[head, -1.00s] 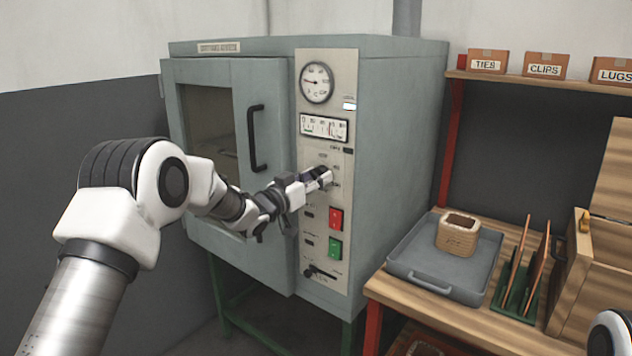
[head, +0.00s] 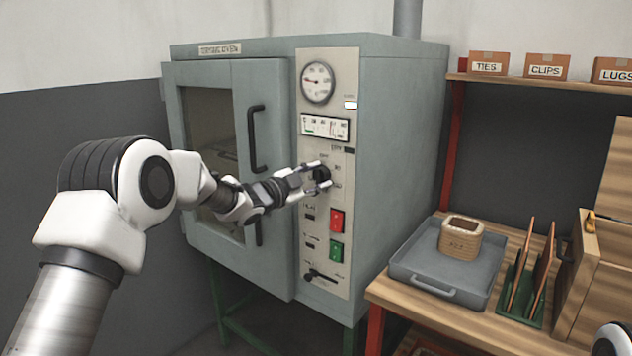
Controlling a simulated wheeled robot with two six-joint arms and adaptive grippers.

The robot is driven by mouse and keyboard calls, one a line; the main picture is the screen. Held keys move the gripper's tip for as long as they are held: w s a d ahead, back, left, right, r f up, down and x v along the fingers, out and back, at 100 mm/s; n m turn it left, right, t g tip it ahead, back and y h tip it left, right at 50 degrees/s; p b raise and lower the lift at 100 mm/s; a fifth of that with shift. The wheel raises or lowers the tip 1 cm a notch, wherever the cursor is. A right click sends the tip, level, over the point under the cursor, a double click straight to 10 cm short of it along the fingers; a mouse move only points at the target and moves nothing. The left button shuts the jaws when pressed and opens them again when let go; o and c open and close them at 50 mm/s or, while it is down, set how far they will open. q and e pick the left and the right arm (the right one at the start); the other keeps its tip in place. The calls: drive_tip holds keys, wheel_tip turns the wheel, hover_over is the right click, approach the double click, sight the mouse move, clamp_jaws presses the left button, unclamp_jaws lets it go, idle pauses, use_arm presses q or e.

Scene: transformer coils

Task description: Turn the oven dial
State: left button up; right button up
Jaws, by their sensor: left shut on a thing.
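The grey-green oven (head: 400,150) stands upright with its door (head: 247,85) on the left and a pale control panel (head: 340,220) on the right. The dark round dial (head: 323,173) is mid-panel, below a small display. My left gripper (head: 317,176) is at the dial, one finger above and one below, shut on it. The fingers hide part of the dial and its markings, so its setting is not readable. My right gripper is out of view; only a white piece of my right arm shows at the bottom right corner.
A red button (head: 337,220) and a green button (head: 336,251) sit just below the dial, with a small lever (head: 320,275) lower down. The door handle (head: 253,140) is left of the panel. A grey tray (head: 437,285) holding a coil stands on the right bench.

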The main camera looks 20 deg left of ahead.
use_arm(q)
drive_tip(key=shift+f+m, duration=0.1)
drive_tip(key=shift+m, duration=0.5)
drive_tip(key=o, duration=1.1)
drive_tip(key=shift+o, duration=0.2)
drive_tip(key=v, duration=1.2)
